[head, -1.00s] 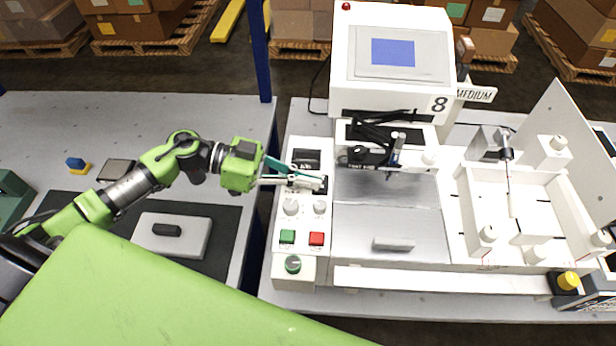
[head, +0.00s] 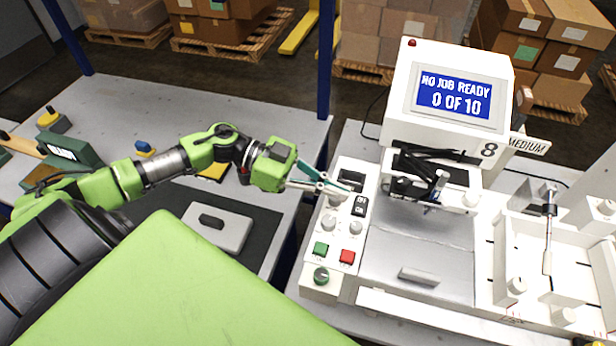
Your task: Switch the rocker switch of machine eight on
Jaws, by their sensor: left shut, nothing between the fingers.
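Machine eight (head: 400,122) is a white pen plotter with an "8" on its front. Its screen (head: 454,97) is lit blue and reads "NO JOB READY 0 OF 10". The black rocker switch (head: 361,206) with white lettering is on the control panel (head: 312,262) left of the plotter bed. My left gripper (head: 343,193) is shut and empty, with its fingertips over the panel just left of the rocker switch. I cannot tell if they touch the panel. The tilt of the rocker is too small to tell. My right gripper is not in view.
A dark window (head: 351,180) is above the switch. A blue post (head: 326,60) rises behind my left arm. A grey block (head: 229,236) lies on the left table.

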